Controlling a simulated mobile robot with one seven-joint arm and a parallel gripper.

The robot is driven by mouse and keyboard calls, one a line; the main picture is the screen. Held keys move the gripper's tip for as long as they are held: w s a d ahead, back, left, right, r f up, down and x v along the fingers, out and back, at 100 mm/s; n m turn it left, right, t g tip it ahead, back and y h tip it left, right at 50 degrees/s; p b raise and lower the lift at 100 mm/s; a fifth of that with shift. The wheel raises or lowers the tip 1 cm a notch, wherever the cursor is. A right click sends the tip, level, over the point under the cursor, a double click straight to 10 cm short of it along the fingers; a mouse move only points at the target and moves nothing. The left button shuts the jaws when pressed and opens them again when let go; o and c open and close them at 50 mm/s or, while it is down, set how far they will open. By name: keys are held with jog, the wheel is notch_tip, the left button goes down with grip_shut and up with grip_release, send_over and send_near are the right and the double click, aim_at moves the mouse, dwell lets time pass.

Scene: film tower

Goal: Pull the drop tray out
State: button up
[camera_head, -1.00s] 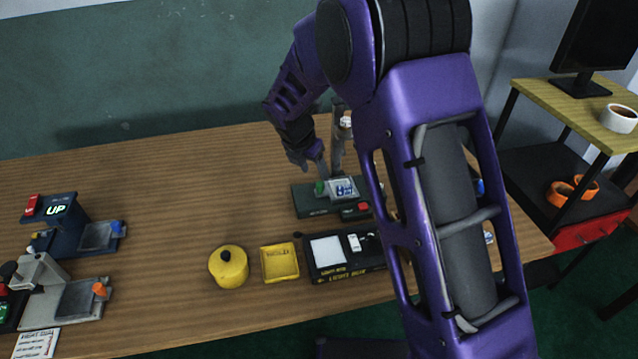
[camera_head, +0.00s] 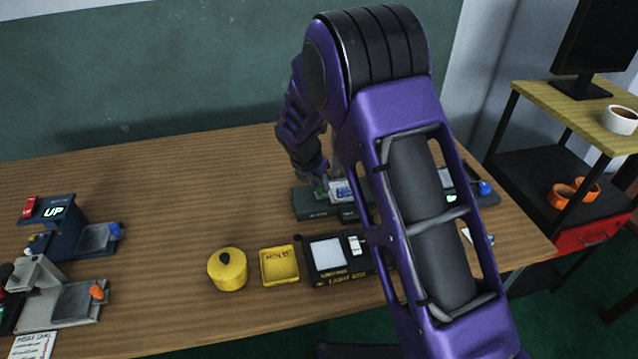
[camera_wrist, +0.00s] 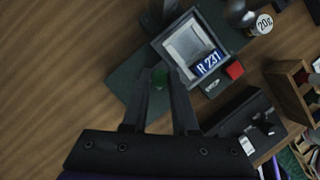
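In the wrist view a dark green device base holds a pale framed tray (camera_wrist: 188,47) with a blue label reading "R 231". A green knob (camera_wrist: 160,77) stands on the base beside the tray, and a red button (camera_wrist: 235,70) is on the tray's other side. My gripper (camera_wrist: 161,75) has its two fingers apart, one on each side of the green knob. I cannot tell whether they touch it. In the head view the labelled tray (camera_head: 342,190) shows just beside my gripper (camera_head: 320,180). My arm hides part of the device's right side.
A device with a blue knob (camera_head: 485,187) is to the right. Two devices stand at far left. A "20g" weight (camera_wrist: 264,24) is near the tray. The table's left middle is clear.

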grip_shut()
dwell(0.9)
jog(key=a, duration=0.2)
jog(key=s+a, duration=0.1)
jog(key=a, duration=0.2)
jog(key=s+a, duration=0.1)
jog(key=a, duration=0.1)
jog(key=shift+a+p, duration=0.35)
jog(key=shift+p, duration=0.05)
jog(key=o, duration=0.7)
grip_release()
jog(key=shift+s+a, duration=0.1)
